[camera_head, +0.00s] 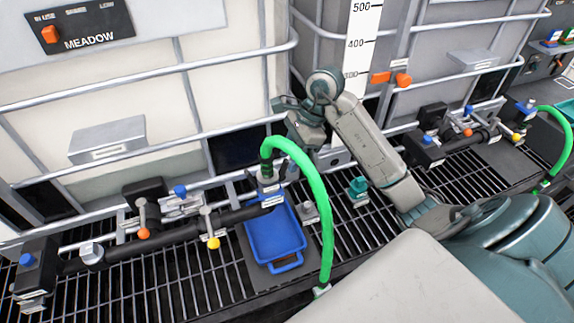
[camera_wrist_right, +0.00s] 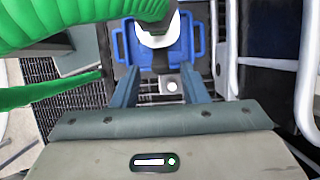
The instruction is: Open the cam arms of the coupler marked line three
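A coupler (camera_head: 268,180) on the end of a green hose (camera_head: 310,178) stands above a blue tray (camera_head: 275,236) in the head view. Its marking is too small to read, and I cannot make out its cam arms. My right gripper (camera_head: 287,112) is just above and right of the coupler, behind the hose. In the right wrist view my right gripper (camera_wrist_right: 158,78) is open, its two blue fingers apart with nothing held. A white round fitting (camera_wrist_right: 158,32) with a dark top shows beyond the fingertips, over the blue tray (camera_wrist_right: 122,44). My left gripper is out of view.
Black pipework with orange and yellow valve handles (camera_head: 212,241) runs along the grating on the left; similar pipework (camera_head: 468,132) is on the right. White totes in metal cages (camera_head: 150,75) stand behind. A teal-topped fitting (camera_head: 358,188) stands right of the hose.

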